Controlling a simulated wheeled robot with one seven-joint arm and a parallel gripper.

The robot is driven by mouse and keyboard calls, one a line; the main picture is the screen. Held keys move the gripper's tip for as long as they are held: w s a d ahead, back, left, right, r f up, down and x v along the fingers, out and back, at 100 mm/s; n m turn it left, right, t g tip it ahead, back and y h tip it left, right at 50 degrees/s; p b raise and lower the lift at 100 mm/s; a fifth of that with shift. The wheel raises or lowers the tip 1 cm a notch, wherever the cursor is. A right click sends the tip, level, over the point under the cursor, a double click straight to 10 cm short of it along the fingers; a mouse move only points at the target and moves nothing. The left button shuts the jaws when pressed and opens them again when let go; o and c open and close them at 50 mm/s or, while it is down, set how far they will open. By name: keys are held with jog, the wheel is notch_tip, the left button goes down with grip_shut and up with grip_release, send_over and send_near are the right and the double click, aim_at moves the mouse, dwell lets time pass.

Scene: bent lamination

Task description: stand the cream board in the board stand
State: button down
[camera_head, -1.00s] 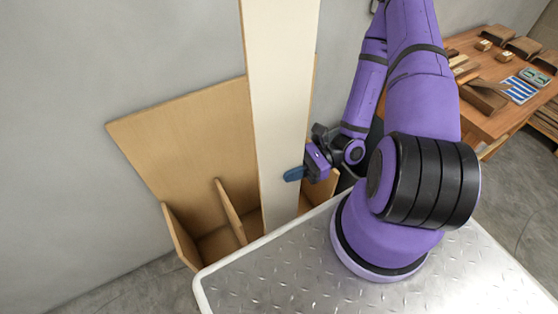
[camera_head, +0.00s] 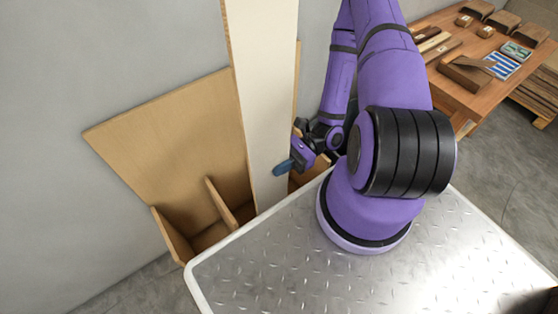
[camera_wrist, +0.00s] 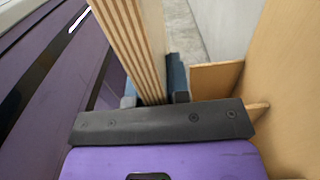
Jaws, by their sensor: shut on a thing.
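The cream board (camera_head: 266,90) stands upright and tall in the head view, in front of the wooden board stand (camera_head: 170,130). Its layered edge (camera_wrist: 138,45) shows in the wrist view. My gripper (camera_head: 284,168) is shut on the board's edge low down; its blue fingers (camera_wrist: 155,92) lie on either side in the wrist view. The stand has a back panel, a divider (camera_head: 222,203) and a left side wall (camera_head: 172,236). The board hides the stand's right part and its own lower end is hidden behind my base, so I cannot tell whether it rests in a slot.
A grey wall (camera_head: 100,60) is behind the stand. A wooden table (camera_head: 455,85) with several wood pieces and a blue-striped item (camera_head: 503,66) is at the back right. Open concrete floor (camera_head: 510,165) lies to the right.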

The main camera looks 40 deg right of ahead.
jog(key=shift+w+f, duration=0.2)
jog(key=shift+f, duration=0.7)
jog(key=shift+w+f, duration=0.2)
jog(key=shift+f, duration=0.65)
jog(key=shift+w, duration=8.55)
notch_tip(320, 180, down, 19)
jog(key=shift+f, duration=1.6)
jog(key=shift+w, duration=0.1)
jog(key=shift+m, duration=0.3)
jog(key=shift+w, duration=2.4)
